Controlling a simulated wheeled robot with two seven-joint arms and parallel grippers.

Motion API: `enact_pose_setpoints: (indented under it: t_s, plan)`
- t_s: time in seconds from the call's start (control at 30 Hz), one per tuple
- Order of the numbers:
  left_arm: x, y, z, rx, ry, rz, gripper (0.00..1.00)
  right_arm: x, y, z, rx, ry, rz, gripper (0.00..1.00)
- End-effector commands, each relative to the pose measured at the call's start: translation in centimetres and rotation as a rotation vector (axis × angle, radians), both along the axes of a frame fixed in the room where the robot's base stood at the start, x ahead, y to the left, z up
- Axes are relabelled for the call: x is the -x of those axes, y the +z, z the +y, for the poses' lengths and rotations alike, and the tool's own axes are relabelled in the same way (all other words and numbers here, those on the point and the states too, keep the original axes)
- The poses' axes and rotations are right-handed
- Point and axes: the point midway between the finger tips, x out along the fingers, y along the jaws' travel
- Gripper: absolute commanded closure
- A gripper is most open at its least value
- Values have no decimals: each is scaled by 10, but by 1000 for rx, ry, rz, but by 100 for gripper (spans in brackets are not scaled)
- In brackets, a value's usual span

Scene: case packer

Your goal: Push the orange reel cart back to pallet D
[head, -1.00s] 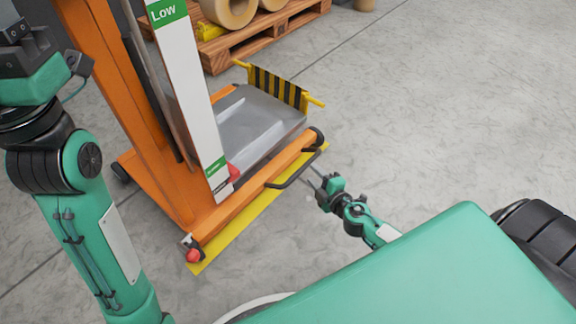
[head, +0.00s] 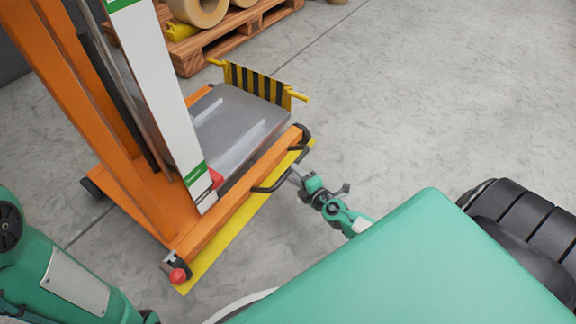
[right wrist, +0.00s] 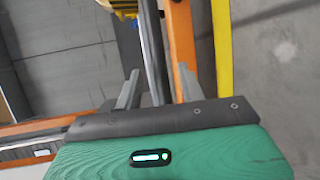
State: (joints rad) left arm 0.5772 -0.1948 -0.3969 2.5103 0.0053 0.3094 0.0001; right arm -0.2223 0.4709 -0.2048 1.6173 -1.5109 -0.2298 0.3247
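The orange reel cart (head: 150,200) stands upright on the left of the head view, with a grey platform (head: 235,115) and a black handle (head: 272,186) on its near side. My right gripper (head: 292,176) is at that handle. In the right wrist view its two fingers (right wrist: 157,90) stand apart, with a dark bar (right wrist: 151,45) between them and gaps on both sides; I cannot tell if they touch it. My left gripper is out of view; only part of my left arm shows. A wooden pallet (head: 195,58) with pale reels (head: 198,8) is behind the cart; no letter is readable.
A yellow floor strip (head: 235,232) runs along the cart's near side. A yellow-and-black striped guard (head: 258,84) with yellow pegs stands at the platform's far end.

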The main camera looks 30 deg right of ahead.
Motion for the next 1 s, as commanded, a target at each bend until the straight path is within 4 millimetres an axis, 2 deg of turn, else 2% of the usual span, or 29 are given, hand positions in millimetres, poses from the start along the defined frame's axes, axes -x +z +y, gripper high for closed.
enact_pose_setpoints:
  t_s: [0.03, 0.2, 0.4, 0.83, 1.0]
  plan:
    - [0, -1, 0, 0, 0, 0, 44, -10, -1, 0, -1, -1, -2, 60]
    - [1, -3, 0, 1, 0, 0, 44, -36, -7, 0, -2, 0, -1, 60]
    - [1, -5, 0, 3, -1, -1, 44, -55, -11, 0, -1, 0, -1, 60]
    - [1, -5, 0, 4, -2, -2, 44, -62, -11, 0, -1, 1, 0, 60]
    - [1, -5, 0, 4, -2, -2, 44, -62, -11, 0, -1, 0, 0, 94]
